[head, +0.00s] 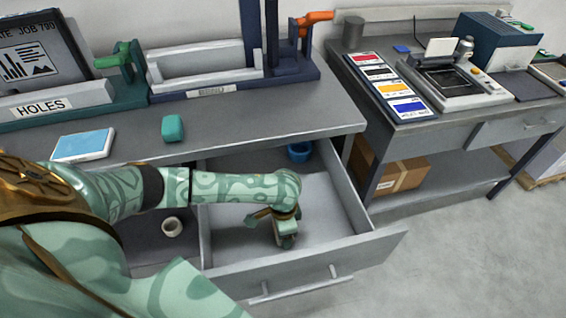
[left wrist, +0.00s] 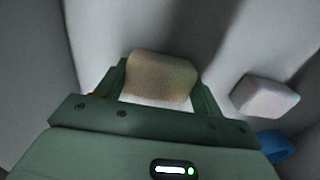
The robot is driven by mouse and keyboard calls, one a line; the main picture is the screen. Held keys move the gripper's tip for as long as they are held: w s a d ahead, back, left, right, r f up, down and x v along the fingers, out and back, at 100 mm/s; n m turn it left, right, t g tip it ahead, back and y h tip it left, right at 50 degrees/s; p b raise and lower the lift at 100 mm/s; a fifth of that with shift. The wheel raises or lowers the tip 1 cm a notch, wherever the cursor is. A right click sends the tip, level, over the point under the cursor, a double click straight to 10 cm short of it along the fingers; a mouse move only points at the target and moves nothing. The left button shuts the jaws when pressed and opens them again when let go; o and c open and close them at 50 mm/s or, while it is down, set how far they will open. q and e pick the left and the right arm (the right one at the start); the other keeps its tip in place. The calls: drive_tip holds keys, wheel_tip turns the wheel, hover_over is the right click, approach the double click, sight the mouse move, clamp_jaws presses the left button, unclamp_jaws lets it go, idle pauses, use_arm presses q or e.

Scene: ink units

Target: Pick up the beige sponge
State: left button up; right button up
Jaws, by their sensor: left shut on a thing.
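The beige sponge (left wrist: 160,78) shows in the left wrist view as a tan block between the two fingers of my left gripper (left wrist: 160,90). The fingers are shut on it from both sides. In the head view my left gripper (head: 284,236) points down inside the open drawer (head: 335,212), and the arm and hand hide the sponge there. I cannot tell whether the sponge touches the drawer floor. My right gripper is not in view.
In the left wrist view a pale block (left wrist: 265,98) and a blue object (left wrist: 276,146) lie to the right. A blue cup (head: 299,151) sits at the drawer's back. The bench top (head: 250,118) overhangs behind, holding a teal block (head: 173,128). Drawer walls surround my gripper.

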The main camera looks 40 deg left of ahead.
use_arm(q)
drive_tip(key=shift+r, duration=0.15)
wheel_tip(320, 180, up, 10)
drive_tip(key=p, duration=0.5)
drive_tip(key=shift+p, duration=0.3)
drive_tip(key=shift+o, duration=0.3)
